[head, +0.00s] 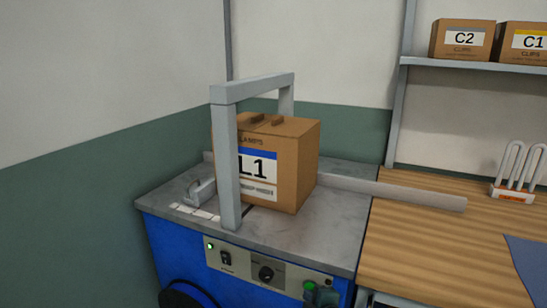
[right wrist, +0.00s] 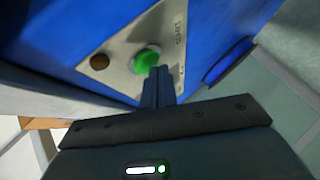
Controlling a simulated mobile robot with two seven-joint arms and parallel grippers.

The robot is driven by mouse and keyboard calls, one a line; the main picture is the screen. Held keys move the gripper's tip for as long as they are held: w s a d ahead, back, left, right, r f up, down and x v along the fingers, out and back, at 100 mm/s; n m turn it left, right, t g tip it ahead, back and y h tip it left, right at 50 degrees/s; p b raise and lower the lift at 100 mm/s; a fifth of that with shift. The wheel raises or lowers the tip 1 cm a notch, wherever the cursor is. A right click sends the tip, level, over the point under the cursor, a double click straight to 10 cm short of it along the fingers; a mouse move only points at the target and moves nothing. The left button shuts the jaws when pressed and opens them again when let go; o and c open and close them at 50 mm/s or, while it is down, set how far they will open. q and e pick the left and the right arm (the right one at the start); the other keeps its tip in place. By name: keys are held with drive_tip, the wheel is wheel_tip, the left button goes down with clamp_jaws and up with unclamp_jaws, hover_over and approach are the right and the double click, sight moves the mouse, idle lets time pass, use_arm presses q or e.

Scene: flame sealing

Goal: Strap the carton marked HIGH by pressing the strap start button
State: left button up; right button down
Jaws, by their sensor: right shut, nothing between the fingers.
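A brown carton (head: 300,165) with a large "L1" label stands upright on the grey top of the blue strapping machine (head: 335,230), partly behind the near post of its grey arch (head: 228,160). Smaller print on the label is too blurred to read surely. The green start button (head: 309,286) is at the right end of the front panel; it also shows in the right wrist view (right wrist: 147,60). My right gripper (head: 324,294) is shut and empty, its fingertips (right wrist: 158,72) right at the button's edge. I cannot tell whether they touch it. My left gripper is out of view.
The front panel also bears a lit green lamp (head: 210,246), a switch (head: 226,258) and a black knob (head: 266,274). A wooden bench (head: 430,250) adjoins on the right, with a grey bar (head: 420,193) reaching over it. Cartons C2 (head: 460,40) and C1 sit on a shelf.

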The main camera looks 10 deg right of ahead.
drive_tip(key=shift+w+d, duration=0.15)
drive_tip(key=shift+w, duration=0.1)
drive_tip(key=shift+s, duration=0.15)
drive_tip(key=shift+s+a+p, duration=0.25)
drive_tip(key=shift+p, duration=0.1)
drive_tip(key=shift+s+a+p, duration=0.3)
drive_tip(key=shift+s+a, duration=0.25)
drive_tip(key=shift+s, duration=0.25)
drive_tip(key=shift+s+a+p, duration=0.35)
drive_tip(key=shift+s+a, duration=0.25)
drive_tip(key=shift+s, duration=0.25)
drive_tip(key=shift+s+a+p, duration=0.3)
drive_tip(key=shift+s+a, duration=0.25)
drive_tip(key=shift+s, duration=0.25)
